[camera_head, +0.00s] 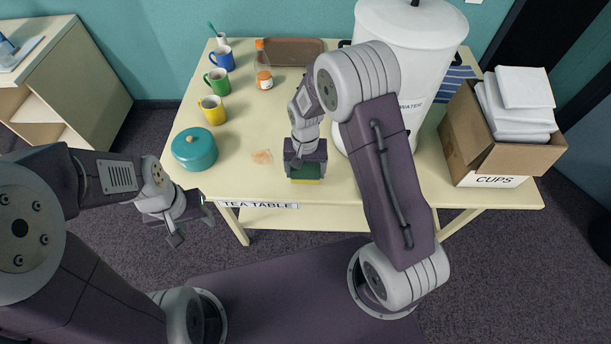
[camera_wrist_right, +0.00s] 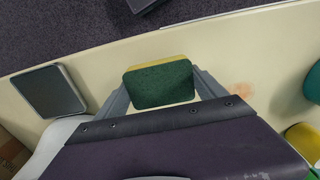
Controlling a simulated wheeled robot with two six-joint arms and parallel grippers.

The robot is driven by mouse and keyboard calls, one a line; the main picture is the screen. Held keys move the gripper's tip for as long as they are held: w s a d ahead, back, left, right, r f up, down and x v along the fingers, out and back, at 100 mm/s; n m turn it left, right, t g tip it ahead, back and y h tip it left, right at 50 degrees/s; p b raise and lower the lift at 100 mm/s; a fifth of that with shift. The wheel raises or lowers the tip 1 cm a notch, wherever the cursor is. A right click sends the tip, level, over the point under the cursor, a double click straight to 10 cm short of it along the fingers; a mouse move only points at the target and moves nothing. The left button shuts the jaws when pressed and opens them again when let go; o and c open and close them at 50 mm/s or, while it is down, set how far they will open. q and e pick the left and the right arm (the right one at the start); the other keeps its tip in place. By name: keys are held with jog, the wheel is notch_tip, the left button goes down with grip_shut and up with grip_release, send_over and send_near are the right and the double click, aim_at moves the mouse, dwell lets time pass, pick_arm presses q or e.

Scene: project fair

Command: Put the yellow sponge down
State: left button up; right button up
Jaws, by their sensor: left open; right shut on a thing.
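The yellow sponge (camera_head: 306,181) has a green scouring side and is at the front edge area of the tea table (camera_head: 262,185). My right gripper (camera_head: 305,170) is shut on it from above. In the right wrist view the sponge (camera_wrist_right: 160,84) sits between the two fingers, green side toward the camera and a yellow edge showing behind. I cannot tell whether its underside touches the tabletop. My left gripper (camera_head: 190,226) is open and empty, off the front left of the table over the carpet.
A teal pot (camera_head: 195,150), mugs in yellow (camera_head: 213,110), green (camera_head: 217,81) and blue (camera_head: 223,57) line the left side. A brown stain (camera_head: 262,157) lies left of the sponge. A bottle (camera_head: 264,77), brown tray (camera_head: 292,50), white water urn (camera_head: 408,45) and cups box (camera_head: 490,150) also stand there.

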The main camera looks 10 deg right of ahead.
aim_at(306, 177)
jog(key=shift+s+f, duration=0.2)
jog(key=shift+f, duration=0.15)
notch_tip(306, 177, down, 3)
jog(key=shift+r+p, duration=0.1)
jog(key=shift+p, duration=0.3)
jog(key=shift+w+f, duration=0.2)
jog(key=shift+f, duration=0.05)
jog(key=shift+s+f, duration=0.1)
jog(key=shift+f, duration=0.1)
jog(key=o, duration=1.3)
